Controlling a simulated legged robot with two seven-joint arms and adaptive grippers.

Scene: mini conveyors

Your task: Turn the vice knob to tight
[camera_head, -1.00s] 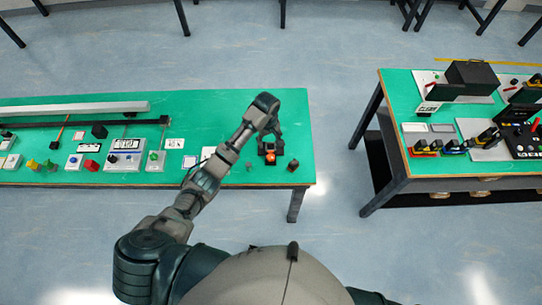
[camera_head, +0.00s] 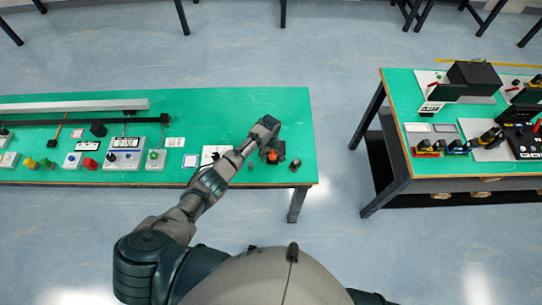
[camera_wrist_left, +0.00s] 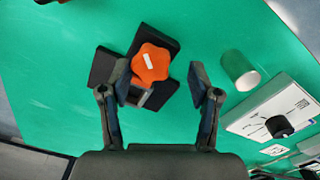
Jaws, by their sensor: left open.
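The vice knob (camera_wrist_left: 150,63) is an orange, lobed knob with a white mark, on a dark vice (camera_wrist_left: 160,97) on the green table. In the head view the knob (camera_head: 271,156) shows near the right end of the left table, partly covered by my gripper. My left gripper (camera_wrist_left: 160,82) is open in the left wrist view. Its two fingers stand one on each side of the knob, the left one close to the vice and the right one apart from it. I cannot tell the height of the fingers over the knob. My right gripper is not in view.
A green cylinder (camera_wrist_left: 240,70) and a white panel with a black knob (camera_wrist_left: 279,126) lie right of the vice in the wrist view. A small dark block (camera_head: 295,164) stands near the table's right edge. Several switch boxes (camera_head: 125,155) fill the left part.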

